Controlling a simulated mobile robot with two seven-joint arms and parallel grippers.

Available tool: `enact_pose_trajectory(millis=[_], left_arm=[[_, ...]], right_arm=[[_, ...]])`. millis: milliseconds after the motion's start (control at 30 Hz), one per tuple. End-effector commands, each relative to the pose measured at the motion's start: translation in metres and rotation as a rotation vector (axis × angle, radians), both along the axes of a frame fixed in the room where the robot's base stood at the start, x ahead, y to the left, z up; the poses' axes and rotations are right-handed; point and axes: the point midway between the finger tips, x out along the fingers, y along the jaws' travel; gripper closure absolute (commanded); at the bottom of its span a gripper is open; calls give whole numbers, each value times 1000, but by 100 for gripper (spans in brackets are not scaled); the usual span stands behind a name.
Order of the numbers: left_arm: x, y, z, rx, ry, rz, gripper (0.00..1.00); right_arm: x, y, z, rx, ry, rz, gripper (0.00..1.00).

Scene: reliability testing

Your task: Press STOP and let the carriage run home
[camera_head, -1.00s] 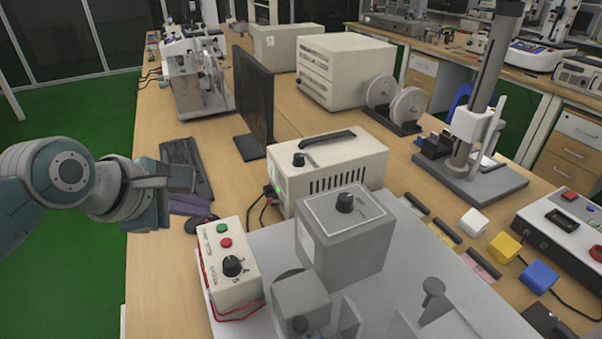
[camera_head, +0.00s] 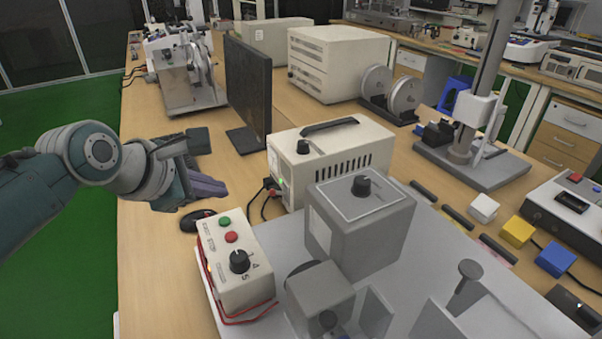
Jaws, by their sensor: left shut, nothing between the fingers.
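A cream control box (camera_head: 228,282) stands in the lower middle, left of the grey machine. On its top are a green button (camera_head: 224,221), a red button (camera_head: 231,237) and a black knob (camera_head: 239,261). The lettering beside the buttons is too small to read. My left gripper (camera_head: 212,186) is shut and empty, above the table beyond the control box and to its left, clear of both buttons. Grey machine blocks (camera_head: 318,290) stand at the bottom of the view; I cannot tell which part is the carriage. My right gripper is out of view.
A grey housing with a knob (camera_head: 360,225) and a cream power unit (camera_head: 330,160) stand right of the control box. A black mouse (camera_head: 197,221) lies near my gripper. A monitor (camera_head: 248,95) stands behind. Red wires run along the control box.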

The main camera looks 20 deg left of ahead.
Motion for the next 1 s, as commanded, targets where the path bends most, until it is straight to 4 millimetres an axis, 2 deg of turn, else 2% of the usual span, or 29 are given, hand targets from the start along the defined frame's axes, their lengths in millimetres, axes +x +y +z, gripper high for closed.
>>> enact_pose_trajectory(millis=[33, 400, 633, 1000], left_arm=[[0, 0, -11, 1, 1, 0, 100], [0, 0, -58, 3, 0, -1, 100], [0, 0, -76, 0, 0, 0, 100], [0, 0, -77, 0, -1, -1, 100]], right_arm=[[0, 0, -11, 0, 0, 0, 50], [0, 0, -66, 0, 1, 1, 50], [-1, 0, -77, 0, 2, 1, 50], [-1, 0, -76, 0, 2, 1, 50]])
